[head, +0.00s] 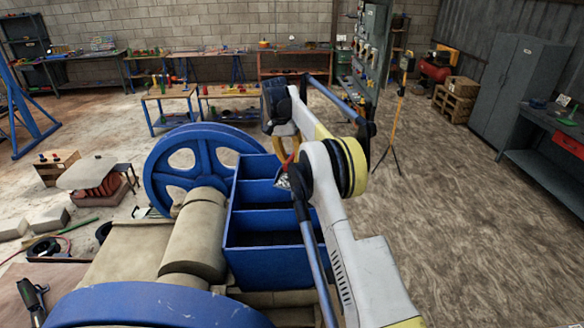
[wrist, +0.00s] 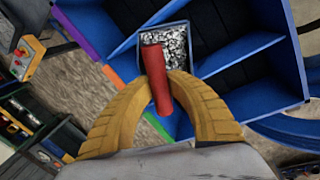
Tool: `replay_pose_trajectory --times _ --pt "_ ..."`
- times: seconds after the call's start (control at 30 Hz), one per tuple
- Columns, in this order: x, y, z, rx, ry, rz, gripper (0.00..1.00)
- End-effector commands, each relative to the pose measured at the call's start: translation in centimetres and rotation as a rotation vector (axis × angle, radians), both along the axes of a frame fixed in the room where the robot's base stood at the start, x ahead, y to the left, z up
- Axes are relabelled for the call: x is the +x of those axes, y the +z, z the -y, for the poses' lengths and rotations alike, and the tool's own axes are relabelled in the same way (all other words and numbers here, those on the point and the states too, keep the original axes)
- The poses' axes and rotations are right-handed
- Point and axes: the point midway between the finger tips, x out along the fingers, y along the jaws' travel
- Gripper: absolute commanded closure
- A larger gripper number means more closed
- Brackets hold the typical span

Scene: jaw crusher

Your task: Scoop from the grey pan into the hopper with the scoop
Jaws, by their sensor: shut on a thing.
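The scoop has a red handle (wrist: 155,72) and carries speckled grey-white grains (wrist: 178,48). My gripper (wrist: 163,78) has its yellow curved fingers closed on the handle. In the head view, my gripper (head: 287,150) is over the blue hopper (head: 262,246), partly hidden by my arm. The loaded scoop (head: 283,182) shows there as a small pale patch above the hopper's dividers. The hopper is an open box with several cross walls and dark slots between them. In the wrist view, its blue walls (wrist: 262,75) lie below the scoop. I cannot make out the grey pan.
A big blue flywheel (head: 190,165) stands left of the hopper, with a beige drum (head: 195,240) beside it. A yellow tripod stand (head: 400,110) is beyond my arm. Workbenches line the back wall. The floor on the right is clear up to the grey cabinet (head: 520,90).

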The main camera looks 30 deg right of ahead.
Motion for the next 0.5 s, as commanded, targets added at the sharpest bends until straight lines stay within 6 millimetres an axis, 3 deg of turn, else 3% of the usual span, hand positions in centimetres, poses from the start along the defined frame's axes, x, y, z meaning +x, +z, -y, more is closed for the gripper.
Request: replay_pose_trajectory --times 0.5 --pt "-2.3 -0.8 -2.6 -0.277 0.004 0.253 1.0"
